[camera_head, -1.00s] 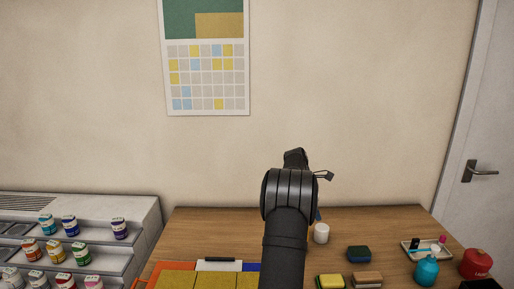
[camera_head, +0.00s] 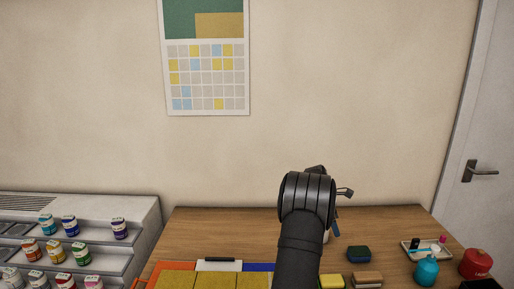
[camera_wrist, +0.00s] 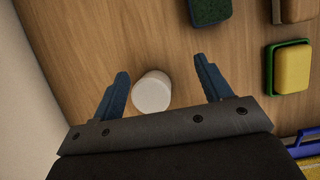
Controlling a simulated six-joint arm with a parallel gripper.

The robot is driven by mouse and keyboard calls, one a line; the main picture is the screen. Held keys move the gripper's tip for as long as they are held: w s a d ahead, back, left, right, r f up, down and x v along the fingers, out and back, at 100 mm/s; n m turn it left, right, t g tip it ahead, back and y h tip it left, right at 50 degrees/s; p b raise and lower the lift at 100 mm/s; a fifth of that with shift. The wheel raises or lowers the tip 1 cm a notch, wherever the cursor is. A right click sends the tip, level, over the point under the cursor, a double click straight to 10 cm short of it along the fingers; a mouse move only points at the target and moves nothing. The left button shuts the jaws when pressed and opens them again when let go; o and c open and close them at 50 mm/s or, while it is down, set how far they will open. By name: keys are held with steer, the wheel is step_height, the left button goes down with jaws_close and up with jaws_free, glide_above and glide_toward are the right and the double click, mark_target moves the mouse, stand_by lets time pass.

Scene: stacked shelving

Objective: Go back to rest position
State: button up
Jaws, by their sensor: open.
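My gripper (camera_wrist: 162,88) is open in the wrist view, its two blue fingers spread above the wooden table. A white round object (camera_wrist: 152,92) stands on the table and appears between the fingers, closer to the left one. I cannot tell how far below the fingers it is. In the head view my dark arm rises from the bottom, and a blue finger of my gripper (camera_head: 336,222) shows at its right side. The arm hides most of the white object (camera_head: 326,237) there.
The wooden table (camera_head: 220,225) holds a dark sponge (camera_head: 358,254), yellow sponge (camera_head: 332,281), brown block (camera_head: 367,279), tray (camera_head: 408,244), teal bottle (camera_head: 427,271) and red container (camera_head: 476,263). Stepped shelves (camera_head: 140,215) with paint jars stand left. The wall is behind.

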steer(key=s+d+r, duration=0.5)
steer(key=s, duration=0.1)
steer(key=a+r+n, duration=0.1)
steer(key=a, duration=0.4)
steer(key=w+a+r+n+t, duration=0.1)
steer(key=a+r+n, duration=0.1)
steer(key=a, duration=0.3)
steer(key=a+r+n, duration=0.1)
steer(key=a, duration=0.5)
steer(key=shift+w+r+t, duration=0.25)
steer(key=shift+w+t, duration=0.15)
step_height(320, 180, down, 2)
steer(key=shift+f+n+y, duration=0.2)
steer(key=shift+n+y, duration=0.1)
steer(key=shift+a+f, duration=0.1)
steer(key=shift+f, duration=0.6)
